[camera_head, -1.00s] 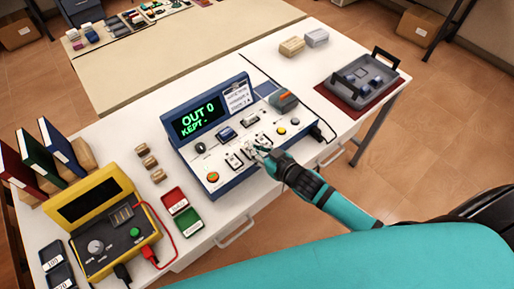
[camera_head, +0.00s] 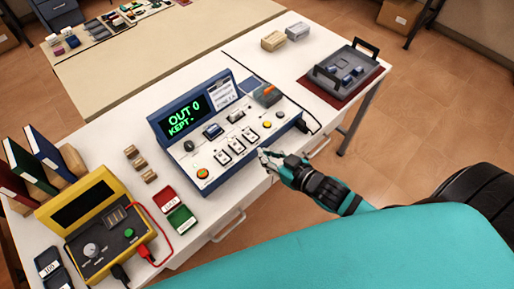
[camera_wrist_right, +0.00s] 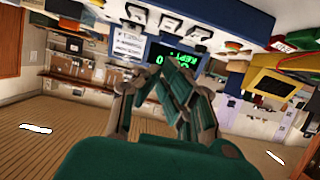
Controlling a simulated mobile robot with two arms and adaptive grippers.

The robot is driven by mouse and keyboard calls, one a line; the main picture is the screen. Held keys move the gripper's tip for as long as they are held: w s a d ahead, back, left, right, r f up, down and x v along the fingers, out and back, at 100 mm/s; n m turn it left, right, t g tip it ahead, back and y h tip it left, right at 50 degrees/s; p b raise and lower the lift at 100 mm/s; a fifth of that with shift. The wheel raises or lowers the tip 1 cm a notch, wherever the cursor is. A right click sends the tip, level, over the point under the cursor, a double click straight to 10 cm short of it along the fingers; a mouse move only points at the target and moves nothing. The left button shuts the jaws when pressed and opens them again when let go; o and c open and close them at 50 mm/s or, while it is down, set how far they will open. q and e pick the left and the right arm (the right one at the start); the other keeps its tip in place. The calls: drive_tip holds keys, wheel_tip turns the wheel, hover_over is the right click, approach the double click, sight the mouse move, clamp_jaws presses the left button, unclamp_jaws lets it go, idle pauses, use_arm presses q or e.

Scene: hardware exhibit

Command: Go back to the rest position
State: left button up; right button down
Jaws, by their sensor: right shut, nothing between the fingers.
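My right gripper (camera_head: 268,158) is shut and empty, just off the front edge of the blue-and-white console (camera_head: 222,133). It also shows in the right wrist view (camera_wrist_right: 168,65), with its fingers in front of the room. The console stands on the white table, and its screen (camera_head: 187,116) reads "OUT 0" and "KEPT -". A row of white switches (camera_head: 236,146) is on its panel, apart from the gripper. My left gripper is not in view.
A yellow tester (camera_head: 98,225) with red and black leads stands at the left. Red and green cases (camera_head: 175,208) lie beside it. A grey tray (camera_head: 345,72) with small blue items sits on a red mat at the right. Open floor lies in front of the table's right side.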

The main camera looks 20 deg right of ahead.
drive_tip(key=shift+s+d+r, duration=0.1)
drive_tip(key=shift+s, duration=0.25)
idle(0.3)
drive_tip(key=s+d+f+m+g+h+b, duration=0.1)
drive_tip(key=s+d+f+g, duration=0.15)
drive_tip(key=f, duration=0.75)
drive_tip(key=s+d+f+g+h+b, duration=0.1)
drive_tip(key=s+d+f+h, duration=0.2)
drive_tip(key=f, duration=0.8)
drive_tip(key=s+d+f+m+g+b, duration=0.15)
drive_tip(key=s+f, duration=0.25)
drive_tip(key=f, duration=0.6)
drive_tip(key=s+a+f+g+b, duration=0.1)
drive_tip(key=s+f+g, duration=0.2)
drive_tip(key=s+f, duration=0.6)
drive_tip(key=s+a+f+g+b, duration=0.1)
drive_tip(key=s+f+g, duration=0.3)
drive_tip(key=s+f, duration=0.5)
drive_tip(key=s+a+n, duration=0.1)
drive_tip(key=s, duration=0.5)
drive_tip(key=shift+h, duration=0.4)
